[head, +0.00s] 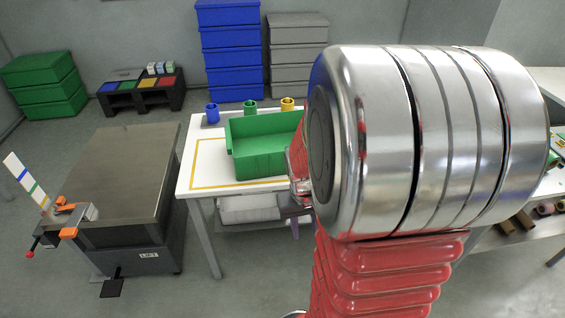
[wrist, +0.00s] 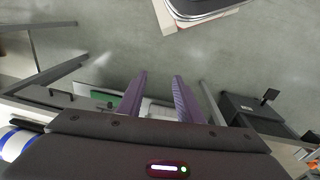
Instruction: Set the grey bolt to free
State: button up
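I cannot make out a grey bolt for certain in either view. At the left of the head view stands a lift table (head: 125,185) marked LIFT, with orange brackets and a red-knobbed lever (head: 32,247) at its left end. My gripper (wrist: 160,76) shows in the wrist view as two purple fingers, apart, with nothing between them. In the head view my large silver and red arm covers much of the right side, and only a little purple shows beside the white table's front edge.
A white table (head: 205,165) with a green crate (head: 258,158) and several coloured cups stands in the middle. Blue drawers (head: 230,50) and grey drawers (head: 297,60) stand behind. A black pedal (head: 111,288) lies before the lift.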

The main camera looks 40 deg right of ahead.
jog(key=s+d+f+t+h, duration=0.15)
jog(key=d+f, duration=0.45)
jog(key=f, duration=0.7)
jog(key=s+d+f+m+t, duration=0.1)
jog(key=s+d+f+t, duration=0.15)
jog(key=d+f, duration=0.65)
jog(key=s+d+f+t+h, duration=0.1)
jog(key=d+f+t, duration=0.15)
jog(key=f, duration=1.35)
jog(key=w+d+r+t+h, duration=0.2)
jog(key=r+t, duration=0.2)
jog(key=r, duration=0.2)
jog(key=w+d+r+t+h, duration=0.2)
jog(key=w+r+t+h, duration=0.1)
jog(key=r, duration=0.4)
jog(key=shift+t+h, duration=0.35)
jog(key=shift+t, duration=0.5)
jog(key=shift+w+r, duration=0.1)
jog(key=shift+w, duration=0.05)
